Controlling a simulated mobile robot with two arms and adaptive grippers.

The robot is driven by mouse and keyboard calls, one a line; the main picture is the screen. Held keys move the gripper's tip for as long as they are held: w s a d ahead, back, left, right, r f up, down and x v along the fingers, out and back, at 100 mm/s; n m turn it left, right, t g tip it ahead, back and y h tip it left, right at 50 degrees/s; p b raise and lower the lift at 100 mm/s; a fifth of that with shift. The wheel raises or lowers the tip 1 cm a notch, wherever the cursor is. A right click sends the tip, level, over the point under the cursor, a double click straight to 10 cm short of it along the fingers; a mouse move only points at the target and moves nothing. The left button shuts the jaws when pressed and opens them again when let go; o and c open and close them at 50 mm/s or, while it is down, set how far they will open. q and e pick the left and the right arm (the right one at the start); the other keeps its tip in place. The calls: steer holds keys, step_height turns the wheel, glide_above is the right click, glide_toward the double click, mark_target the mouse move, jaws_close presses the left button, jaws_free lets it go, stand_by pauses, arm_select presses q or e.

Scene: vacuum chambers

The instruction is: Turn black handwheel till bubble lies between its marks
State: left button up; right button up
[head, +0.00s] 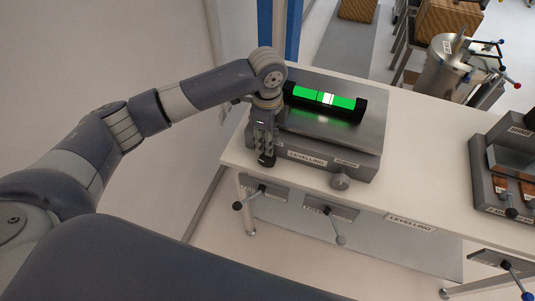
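A spirit level with a bright green vial (305,94) in a black body lies on the grey levelling block (365,131). Its whitish bubble (328,99) shows near the vial's middle; the marks are too small to tell whether it lies between them. My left gripper (266,156) points down at the block's front left corner. A small black shape is at its fingertips; I cannot tell whether this is the black handwheel or the fingertips. Whether the fingers are open or shut is unclear. A grey knob (340,182) sits at the block's front right. My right gripper is not in view.
The block stands on a white table (425,185) with a LEVELLING label (411,222) on its front edge. Lever handles (336,228) hang below that edge. A SHIMS fixture (500,170) stands at right. The tabletop between them is clear.

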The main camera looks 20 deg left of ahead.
mark_target(267, 160)
arm_select(q)
step_height(267, 160, down, 8)
steer(key=shift+r+p, duration=0.2)
steer(key=shift+p, duration=0.3)
jaws_close()
